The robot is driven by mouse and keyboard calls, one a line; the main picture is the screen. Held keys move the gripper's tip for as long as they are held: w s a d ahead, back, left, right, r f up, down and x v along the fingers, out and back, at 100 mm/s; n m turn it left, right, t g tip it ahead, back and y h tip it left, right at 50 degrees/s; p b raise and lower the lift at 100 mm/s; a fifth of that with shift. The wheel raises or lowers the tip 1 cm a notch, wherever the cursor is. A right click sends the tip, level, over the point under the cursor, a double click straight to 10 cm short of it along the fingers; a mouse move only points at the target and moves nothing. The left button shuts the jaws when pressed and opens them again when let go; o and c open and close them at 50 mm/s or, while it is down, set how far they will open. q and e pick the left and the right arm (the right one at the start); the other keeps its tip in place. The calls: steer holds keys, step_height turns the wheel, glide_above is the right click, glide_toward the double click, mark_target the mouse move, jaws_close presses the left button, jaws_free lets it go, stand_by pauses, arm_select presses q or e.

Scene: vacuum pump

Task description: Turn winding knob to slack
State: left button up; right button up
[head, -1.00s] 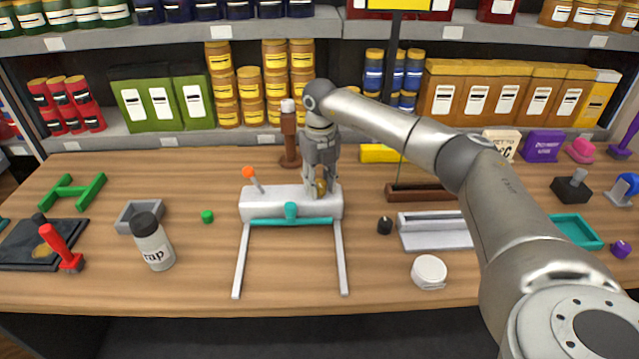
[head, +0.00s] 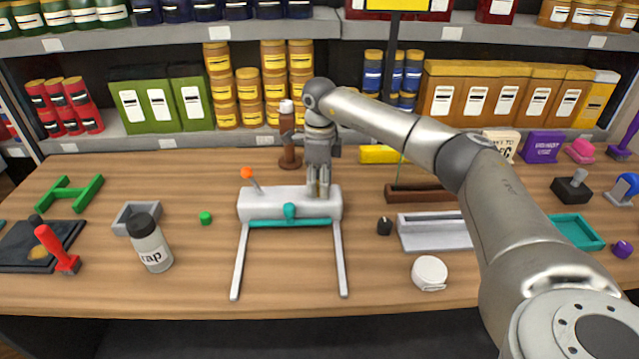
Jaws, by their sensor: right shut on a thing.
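A white block-shaped device (head: 275,203) with two long pale legs stands in the middle of the table. It has an orange-tipped lever (head: 247,173) at its left, a teal bar (head: 262,223) along its front and a teal knob (head: 290,211). My right gripper (head: 318,191) points down at the right end of the block's top. It is shut on a small brass-coloured knob (head: 319,188), which I take to be the winding knob; the fingers mostly hide it. My left gripper is not in view.
A labelled bottle (head: 150,243) and a green cap (head: 206,218) are at left. A black piece (head: 384,226), a grey tray (head: 432,235) and a white round tin (head: 429,272) are at right.

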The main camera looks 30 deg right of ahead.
mark_target(318, 183)
steer(key=n, duration=0.3)
steer(key=shift+w+d+n, duration=0.1)
steer(key=shift+n, duration=0.2)
steer(key=n, duration=0.3)
steer(key=shift+n, duration=0.3)
steer(key=n, duration=0.6)
steer(key=shift+w+b, duration=0.15)
steer(key=shift+b, duration=0.25)
steer(key=n, duration=0.5)
steer(key=shift+w+r, duration=0.1)
steer(key=n, duration=0.4)
steer(key=shift+n, duration=0.3)
steer(key=o, duration=1)
step_height(318, 183, up, 12)
